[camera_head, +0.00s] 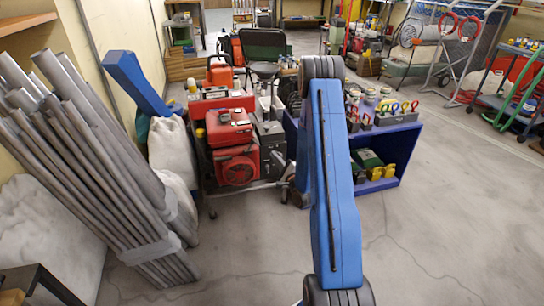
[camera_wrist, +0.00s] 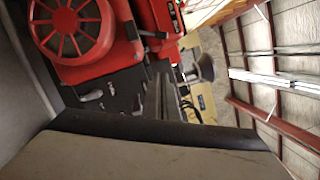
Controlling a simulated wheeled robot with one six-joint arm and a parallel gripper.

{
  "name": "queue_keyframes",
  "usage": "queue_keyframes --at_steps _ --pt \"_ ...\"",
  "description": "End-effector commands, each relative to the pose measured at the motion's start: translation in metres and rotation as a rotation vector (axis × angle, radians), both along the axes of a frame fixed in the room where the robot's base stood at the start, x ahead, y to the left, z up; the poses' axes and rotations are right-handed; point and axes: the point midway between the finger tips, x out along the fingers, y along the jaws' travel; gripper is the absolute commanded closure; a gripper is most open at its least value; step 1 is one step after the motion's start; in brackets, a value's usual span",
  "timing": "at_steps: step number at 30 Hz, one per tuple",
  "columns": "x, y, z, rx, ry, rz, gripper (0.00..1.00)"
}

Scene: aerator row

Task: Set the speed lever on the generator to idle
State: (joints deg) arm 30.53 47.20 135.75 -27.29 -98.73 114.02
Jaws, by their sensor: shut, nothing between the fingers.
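The red generator (camera_head: 232,145) stands on a wheeled frame left of centre in the head view. In the wrist view its red fan cover (camera_wrist: 70,25) fills the upper left, turned sideways. A small grey lever-like part (camera_wrist: 92,96) sits on the dark panel beside the cover. A dark knobbed handle (camera_wrist: 152,34) sticks out of the red body. I cannot tell which is the speed lever, or its setting. My gripper (camera_wrist: 163,78) shows as thin grey fingers, shut and empty, to the right of the grey part, with no clear contact. My arm hides part of the head view.
Grey pipes (camera_head: 95,165) lean at the left, beside a white sack (camera_head: 172,150). A blue shelf unit (camera_head: 400,150) with tools stands right of the generator. An orange case (camera_head: 218,72) is behind it. The floor at right (camera_head: 460,220) is clear.

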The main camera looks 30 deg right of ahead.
Motion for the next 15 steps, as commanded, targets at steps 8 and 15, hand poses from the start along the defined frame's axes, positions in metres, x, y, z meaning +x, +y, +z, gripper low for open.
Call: queue_keyframes --at_steps 8,15 --pt "0.049 -0.002 0.006 -0.002 -0.002 0.002 1.0" --pt "0.083 0.005 0.013 0.0 0.0 0.003 1.0"
